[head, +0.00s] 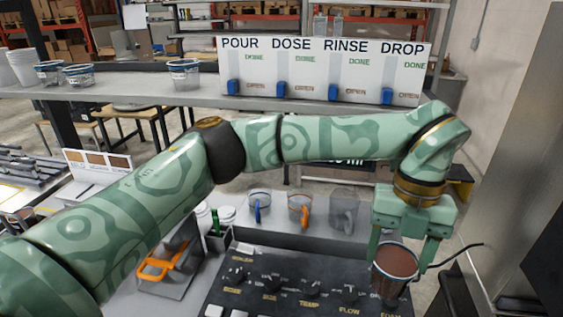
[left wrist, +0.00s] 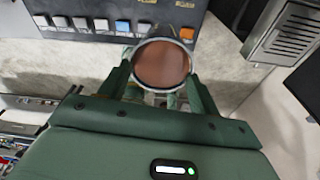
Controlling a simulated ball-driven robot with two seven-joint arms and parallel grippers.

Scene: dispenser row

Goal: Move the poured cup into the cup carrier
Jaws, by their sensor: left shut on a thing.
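My left gripper (head: 399,260) is shut on a cup (head: 394,272) filled with something brown. The cup looks about upright, held between the two fingers at the right of the head view, in front of the black control panel's right end. In the left wrist view the cup (left wrist: 162,64) shows from above, its round rim around a brown surface, between the fingers of the gripper (left wrist: 160,85). I cannot make out a cup carrier for certain in either view. My right gripper is not in view.
A black panel with knobs (head: 300,292) lies in front. Cups with blue (head: 257,206) and orange (head: 299,209) handles and a grey cup (head: 344,213) stand behind it. An orange-handled item (head: 160,262) is at left. A POUR, DOSE, RINSE, DROP board (head: 322,70) stands on the back shelf.

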